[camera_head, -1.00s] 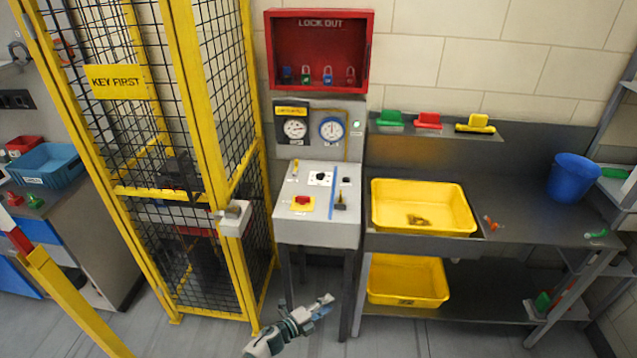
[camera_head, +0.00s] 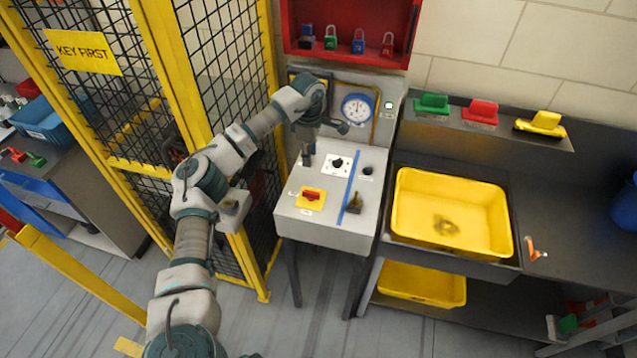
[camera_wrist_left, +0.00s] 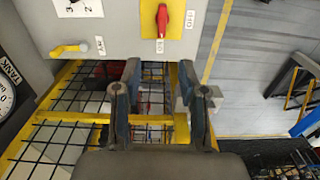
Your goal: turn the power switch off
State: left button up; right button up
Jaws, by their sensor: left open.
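The power switch (camera_head: 312,195) is a red handle on a yellow plate, on top of the grey console (camera_head: 350,233). The switch also shows at the top of the left wrist view (camera_wrist_left: 162,20), its handle lined up with the ON label; the OFF label is to one side. My left gripper (camera_head: 324,124) is above the rear left part of the console, partly hidden by my wrist in the head view. In the left wrist view its two fingers (camera_wrist_left: 158,78) are spread and empty, apart from the switch. My right gripper is not in view.
A yellow-handled lever (camera_wrist_left: 68,48) stands close by on the console. A black knob (camera_head: 337,162) and another lever (camera_head: 354,203) are near the switch. The yellow cage (camera_head: 190,90) borders the console at left, with a grey lock box (camera_head: 234,213). A yellow tray (camera_head: 450,215) sits at right.

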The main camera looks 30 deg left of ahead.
aim_at(311, 192)
pick_arm(q)
notch_tip(311, 192, down, 17)
jog(key=shift+s+d+r+p, duration=0.1)
jog(key=shift+d+p, duration=0.05)
jog(key=shift+p, duration=0.75)
jog(key=shift+s, duration=0.1)
grip_shut()
